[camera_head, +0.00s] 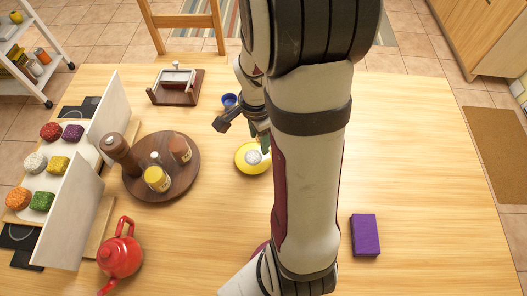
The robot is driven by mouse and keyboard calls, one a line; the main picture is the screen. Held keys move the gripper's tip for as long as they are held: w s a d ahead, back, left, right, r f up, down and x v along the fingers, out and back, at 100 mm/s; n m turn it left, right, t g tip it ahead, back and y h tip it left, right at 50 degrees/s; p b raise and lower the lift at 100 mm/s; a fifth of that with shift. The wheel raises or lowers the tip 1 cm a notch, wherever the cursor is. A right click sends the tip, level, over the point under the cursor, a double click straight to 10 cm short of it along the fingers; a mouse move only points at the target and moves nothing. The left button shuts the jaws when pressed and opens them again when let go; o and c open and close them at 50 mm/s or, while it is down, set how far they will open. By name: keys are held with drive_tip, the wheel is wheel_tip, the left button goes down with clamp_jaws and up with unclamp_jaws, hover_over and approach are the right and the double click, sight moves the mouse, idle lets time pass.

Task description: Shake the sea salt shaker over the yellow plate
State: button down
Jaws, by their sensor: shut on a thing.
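The yellow plate (242,166) lies near the middle of the table, its right side partly behind my arm. A small pale grey-white patch shows on it; I cannot tell if it is salt or part of an object. My gripper (252,126) is above and just behind the plate, partly hidden by my arm. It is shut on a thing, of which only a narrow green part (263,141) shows. This looks like the sea salt shaker, but its label and most of its body are hidden.
A round dark turntable (164,194) holds a pepper mill (120,152), spice jars and a small shaker. A small blue cup (229,100), a wooden stand (176,87), a red teapot (120,259) and a purple block (365,235) surround the plate.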

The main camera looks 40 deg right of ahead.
drive_tip(key=shift+w+d+r+y, duration=0.5)
drive_tip(key=shift+w+d+r, duration=0.15)
drive_tip(key=shift+r, duration=0.1)
drive_tip(key=shift+d+r+y, duration=0.3)
drive_tip(key=shift+r+y, duration=0.25)
drive_tip(key=shift+y, duration=0.45)
drive_tip(key=r+y, duration=0.1)
drive_tip(key=y, duration=0.1)
drive_tip(key=r+t+y, duration=0.1)
drive_tip(key=y, duration=0.2)
drive_tip(key=r+t+y, duration=0.1)
drive_tip(key=y, duration=0.1)
drive_tip(key=shift+s+d+r+y, duration=0.1)
drive_tip(key=shift+d+r+y, duration=0.2)
drive_tip(key=shift+d+y, duration=0.1)
drive_tip(key=m+t, duration=0.1)
drive_tip(key=d+r+m+t+y, duration=0.1)
drive_tip(key=m+t, duration=0.1)
drive_tip(key=t, duration=0.1)
drive_tip(key=shift+s+d+r, duration=0.25)
drive_tip(key=shift+d+r, duration=0.05)
drive_tip(key=shift+r, duration=0.1)
drive_tip(key=shift+d+r+m+t+y, duration=0.35)
drive_tip(key=shift+m+t, duration=0.35)
drive_tip(key=shift+t, duration=0.4)
drive_tip(key=shift+r, duration=0.1)
